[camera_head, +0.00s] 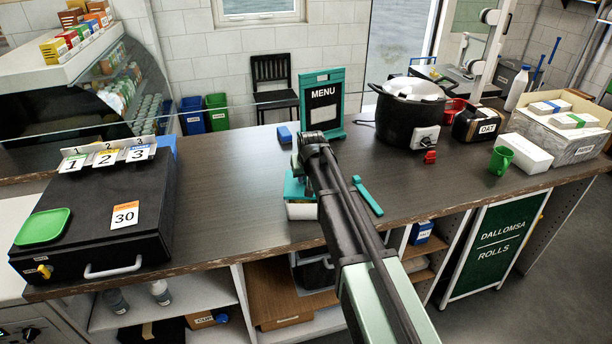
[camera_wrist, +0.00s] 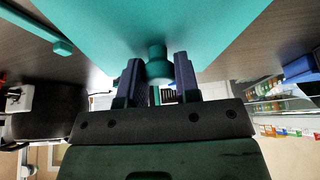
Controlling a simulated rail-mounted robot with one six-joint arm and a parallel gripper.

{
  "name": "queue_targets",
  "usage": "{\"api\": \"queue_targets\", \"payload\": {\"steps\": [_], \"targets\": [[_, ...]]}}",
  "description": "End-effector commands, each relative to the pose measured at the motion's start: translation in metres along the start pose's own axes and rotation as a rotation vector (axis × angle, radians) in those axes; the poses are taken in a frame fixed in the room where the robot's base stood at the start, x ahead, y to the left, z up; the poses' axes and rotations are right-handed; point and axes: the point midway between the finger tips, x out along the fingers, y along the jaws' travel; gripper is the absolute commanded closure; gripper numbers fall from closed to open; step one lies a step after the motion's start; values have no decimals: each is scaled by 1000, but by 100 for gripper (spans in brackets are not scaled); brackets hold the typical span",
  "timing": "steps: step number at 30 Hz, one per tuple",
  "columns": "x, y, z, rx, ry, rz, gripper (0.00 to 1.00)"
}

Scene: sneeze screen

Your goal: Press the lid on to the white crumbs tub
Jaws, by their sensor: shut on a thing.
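The teal lid (camera_head: 293,187) is at the counter's front middle, partly hidden behind my arm. In the wrist view the lid (camera_wrist: 190,22) is a wide flat teal plate with a round knob (camera_wrist: 157,65). My gripper (camera_wrist: 157,80) is shut on that knob, one dark finger on each side. The white tub (camera_head: 302,212) shows below the lid near the counter's front edge, with its right side hidden by my arm. Whether the lid's rim touches the tub all round cannot be told. The tub is hidden in the wrist view.
A teal bar (camera_head: 367,196) lies just right of my arm. A menu stand (camera_head: 322,103) and a small blue block (camera_head: 285,134) are behind. A black pot (camera_head: 411,112) and green mug (camera_head: 500,160) stand right. A black case (camera_head: 95,215) is left; counter between is clear.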

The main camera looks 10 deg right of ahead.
Motion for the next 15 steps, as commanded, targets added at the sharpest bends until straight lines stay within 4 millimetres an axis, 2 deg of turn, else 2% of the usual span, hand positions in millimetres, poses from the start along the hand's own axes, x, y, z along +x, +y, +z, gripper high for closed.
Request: {"api": "queue_targets", "payload": {"steps": [15], "targets": [[8, 0, 4, 0, 0, 0, 92]]}}
